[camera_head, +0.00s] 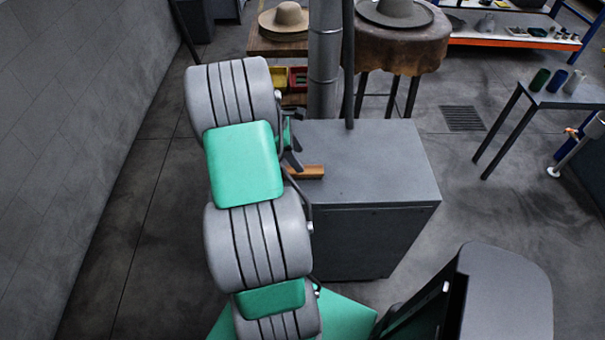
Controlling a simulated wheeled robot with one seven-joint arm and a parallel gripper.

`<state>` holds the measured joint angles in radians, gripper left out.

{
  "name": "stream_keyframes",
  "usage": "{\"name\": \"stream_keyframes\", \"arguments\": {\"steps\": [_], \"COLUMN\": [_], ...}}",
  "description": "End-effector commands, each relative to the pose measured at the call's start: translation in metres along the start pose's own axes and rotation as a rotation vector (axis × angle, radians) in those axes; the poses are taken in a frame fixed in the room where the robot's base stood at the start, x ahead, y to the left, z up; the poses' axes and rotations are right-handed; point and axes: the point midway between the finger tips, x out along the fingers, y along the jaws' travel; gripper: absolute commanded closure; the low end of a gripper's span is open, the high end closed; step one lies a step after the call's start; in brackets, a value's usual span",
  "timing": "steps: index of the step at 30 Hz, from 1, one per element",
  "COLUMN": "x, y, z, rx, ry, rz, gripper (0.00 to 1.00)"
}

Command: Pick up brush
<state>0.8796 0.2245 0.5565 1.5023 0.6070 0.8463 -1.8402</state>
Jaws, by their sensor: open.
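The brush (309,171) shows as a brown wooden block lying on the grey top of a cabinet (375,165), near its left edge. Its left end is hidden behind my arm. My gripper (294,159) is mostly hidden behind my arm; a dark finger shows just above and left of the brush. The jaws are open and nothing shows between them. I cannot tell whether a finger touches the brush.
A grey vertical pipe (325,60) stands behind the cabinet. Behind it, hats (284,18) sit on a wooden table and a brown round stand (402,45). A small table (570,97) with spools is at right. The cabinet top's right side is clear. A wall (75,130) runs along the left.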

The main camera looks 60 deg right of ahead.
Motion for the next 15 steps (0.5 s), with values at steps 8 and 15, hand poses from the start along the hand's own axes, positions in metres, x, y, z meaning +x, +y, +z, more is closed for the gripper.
{"name": "stream_keyframes", "arguments": {"steps": [8,15], "x": [0.041,0.067], "y": [-0.006,-0.005], "z": [-0.004,-0.006], "rx": [-0.002,-0.001], "ry": [0.001,0.003], "rz": [-0.002,0.004], "gripper": [0.38,0.38]}}
